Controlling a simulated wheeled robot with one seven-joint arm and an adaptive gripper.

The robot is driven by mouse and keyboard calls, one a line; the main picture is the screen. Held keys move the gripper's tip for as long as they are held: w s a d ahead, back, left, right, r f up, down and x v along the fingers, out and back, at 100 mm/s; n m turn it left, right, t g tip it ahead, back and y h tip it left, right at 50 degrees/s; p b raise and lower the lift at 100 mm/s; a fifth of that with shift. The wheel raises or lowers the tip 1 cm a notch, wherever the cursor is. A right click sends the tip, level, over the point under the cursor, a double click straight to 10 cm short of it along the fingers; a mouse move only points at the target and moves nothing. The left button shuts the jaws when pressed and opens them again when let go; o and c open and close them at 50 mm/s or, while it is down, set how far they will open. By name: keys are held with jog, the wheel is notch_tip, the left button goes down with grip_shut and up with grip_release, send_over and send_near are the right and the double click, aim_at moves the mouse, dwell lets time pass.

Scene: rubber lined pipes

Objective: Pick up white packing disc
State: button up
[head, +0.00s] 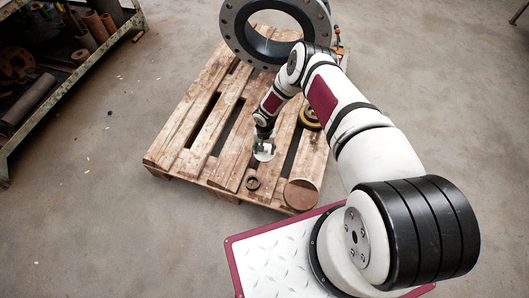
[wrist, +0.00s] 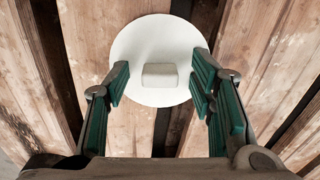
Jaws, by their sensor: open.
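The white packing disc (wrist: 158,38) lies flat on the wooden pallet (head: 172,140), with a raised block-like knob at its middle. In the head view the disc (head: 264,155) shows partly under my gripper (head: 263,143). In the wrist view my gripper (wrist: 160,90) is open, with its green-padded fingers on either side of the knob. The fingertips overlap the disc's left and right edges in the picture. I cannot tell whether they touch it.
A large grey flanged pipe ring (head: 228,22) stands at the pallet's far end. A metal shelf (head: 75,75) stands at left. The floor between is mostly clear.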

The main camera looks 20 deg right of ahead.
jog(key=c, duration=1.1)
